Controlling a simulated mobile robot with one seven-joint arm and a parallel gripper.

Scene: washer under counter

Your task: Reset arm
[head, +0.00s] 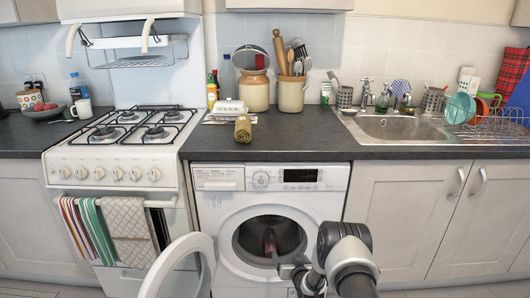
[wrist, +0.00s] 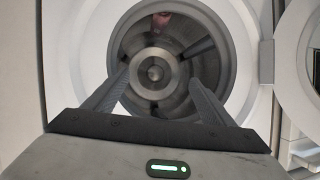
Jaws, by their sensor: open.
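My gripper (wrist: 158,80) is open and empty in the wrist view, with its two fingers spread apart and pointing toward the washer drum (wrist: 155,45). The white washing machine (head: 213,208) stands under the counter. Its round door (head: 178,270) is swung open to the left in the head view; in the wrist view the door (wrist: 296,70) is at the right. A reddish item (head: 270,243) shows in the drum opening, and a small reddish patch (wrist: 161,20) shows at the drum's top in the wrist view. In the head view my arm is in front of the washer's lower right.
A white stove (head: 115,177) with towels on its rail stands left of the washer. The dark counter (head: 320,150) holds jars (head: 254,92), a butter dish (head: 229,107) and a brown rolled item (head: 243,129). A sink (head: 400,128) and dish rack (head: 490,130) are at right.

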